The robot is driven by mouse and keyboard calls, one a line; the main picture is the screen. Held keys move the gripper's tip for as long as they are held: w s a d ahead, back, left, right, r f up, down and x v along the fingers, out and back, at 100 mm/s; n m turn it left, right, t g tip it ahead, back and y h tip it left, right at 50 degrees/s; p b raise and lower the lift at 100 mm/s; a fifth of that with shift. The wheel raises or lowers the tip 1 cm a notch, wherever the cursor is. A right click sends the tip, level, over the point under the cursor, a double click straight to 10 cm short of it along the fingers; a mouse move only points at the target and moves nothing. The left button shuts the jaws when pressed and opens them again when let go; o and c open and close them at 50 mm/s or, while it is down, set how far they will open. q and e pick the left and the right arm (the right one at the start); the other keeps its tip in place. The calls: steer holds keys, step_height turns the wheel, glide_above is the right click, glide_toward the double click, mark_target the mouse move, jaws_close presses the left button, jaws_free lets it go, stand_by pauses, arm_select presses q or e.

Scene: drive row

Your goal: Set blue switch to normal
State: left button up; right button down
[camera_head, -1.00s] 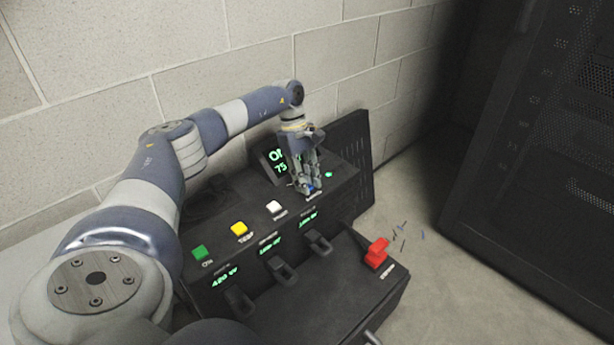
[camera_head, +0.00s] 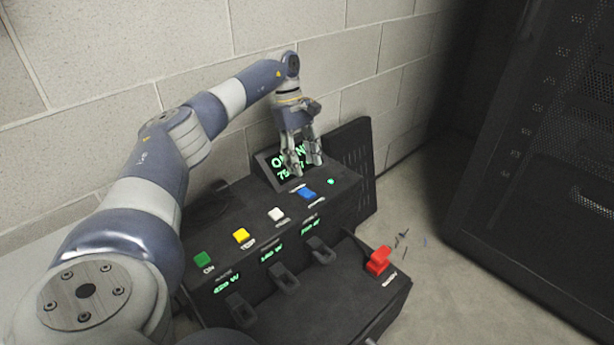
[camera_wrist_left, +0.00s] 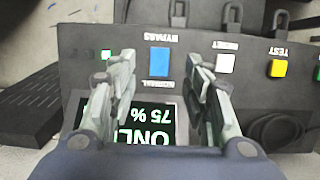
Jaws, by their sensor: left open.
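The blue switch (camera_head: 307,193) sits on the sloped black console at the right end of a row of coloured switches. In the left wrist view the blue switch (camera_wrist_left: 159,62) lies between the labels BYPASS and NORMAL, the latter partly hard to read. Its exact tilt is too small to tell. My left gripper (camera_head: 304,166) is above and behind the blue switch, fingers pointing down, open and empty, apart from it. In the wrist view its fingers flank the blue switch. My right gripper is not in view.
A display (camera_head: 285,165) reading ONLINE and 75 % stands behind my fingers. White (camera_head: 275,214), yellow (camera_head: 241,235) and green (camera_head: 203,258) switches continue the row. A red switch (camera_head: 378,259) is at the front right. A dark cabinet (camera_head: 530,160) stands right; block wall behind.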

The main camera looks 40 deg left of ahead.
arm_select(q)
steer(key=v, duration=0.3)
steer(key=shift+a+r, duration=0.1)
steer(key=shift+r, duration=0.25)
